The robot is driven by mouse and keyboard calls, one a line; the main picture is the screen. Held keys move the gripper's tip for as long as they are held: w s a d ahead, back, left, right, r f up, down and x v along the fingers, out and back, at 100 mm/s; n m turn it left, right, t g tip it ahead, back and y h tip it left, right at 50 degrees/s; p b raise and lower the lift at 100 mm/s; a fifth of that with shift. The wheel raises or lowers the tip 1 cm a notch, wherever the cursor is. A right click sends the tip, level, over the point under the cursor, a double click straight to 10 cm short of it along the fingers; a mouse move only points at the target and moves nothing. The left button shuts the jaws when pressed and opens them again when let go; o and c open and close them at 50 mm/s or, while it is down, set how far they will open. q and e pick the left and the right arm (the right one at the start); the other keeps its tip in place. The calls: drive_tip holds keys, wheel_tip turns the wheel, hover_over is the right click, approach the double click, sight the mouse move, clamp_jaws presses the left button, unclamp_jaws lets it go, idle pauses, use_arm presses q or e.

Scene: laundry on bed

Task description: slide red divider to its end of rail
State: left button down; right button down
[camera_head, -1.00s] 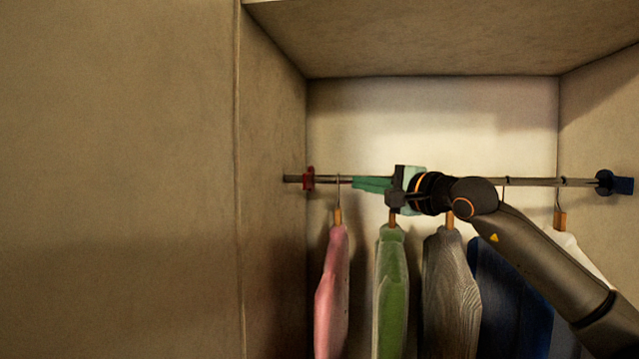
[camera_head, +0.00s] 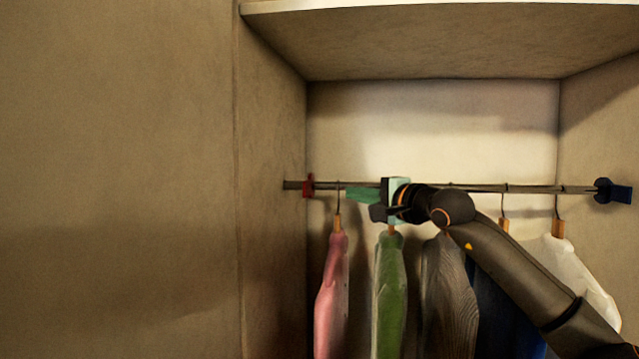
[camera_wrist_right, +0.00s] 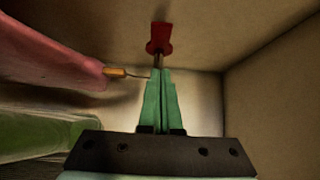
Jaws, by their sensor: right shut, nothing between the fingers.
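The red divider (camera_head: 308,186) sits on the rail (camera_head: 455,187) near the rail's left end, by the closet's left wall. In the right wrist view the red divider (camera_wrist_right: 160,38) shows at the end of the rail, ahead of my fingers. My right gripper (camera_head: 349,194) has green fingers and lies along the rail, to the right of the divider. It is shut and empty, with the fingertips (camera_wrist_right: 160,74) apart from the divider. The pink garment's hanger hook lies between them in the head view. My left gripper is not in view.
A pink garment (camera_head: 331,295), a green one (camera_head: 389,290), a grey one (camera_head: 447,300), a dark blue one and a white one (camera_head: 575,275) hang from the rail. A blue divider (camera_head: 612,191) sits at the right end. A shelf (camera_head: 430,45) is above.

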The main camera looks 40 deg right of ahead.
sight(306, 188)
drive_tip(key=w+p, duration=0.1)
drive_tip(key=w, duration=0.1)
drive_tip(key=w+a+p, duration=0.1)
drive_tip(key=w, duration=0.2)
drive_tip(key=w+p, duration=0.1)
drive_tip(key=w, duration=0.2)
drive_tip(key=shift+w+a, duration=0.2)
drive_tip(key=shift+w, duration=0.05)
drive_tip(key=shift+w+a, duration=0.3)
drive_tip(key=shift+w, duration=0.1)
drive_tip(key=shift+w+a+r+p, duration=0.2)
drive_tip(key=shift+w+a+p, duration=0.75)
drive_tip(key=shift+w, duration=0.2)
drive_tip(key=shift+w+a+f, duration=0.15)
drive_tip(key=shift+w, duration=0.05)
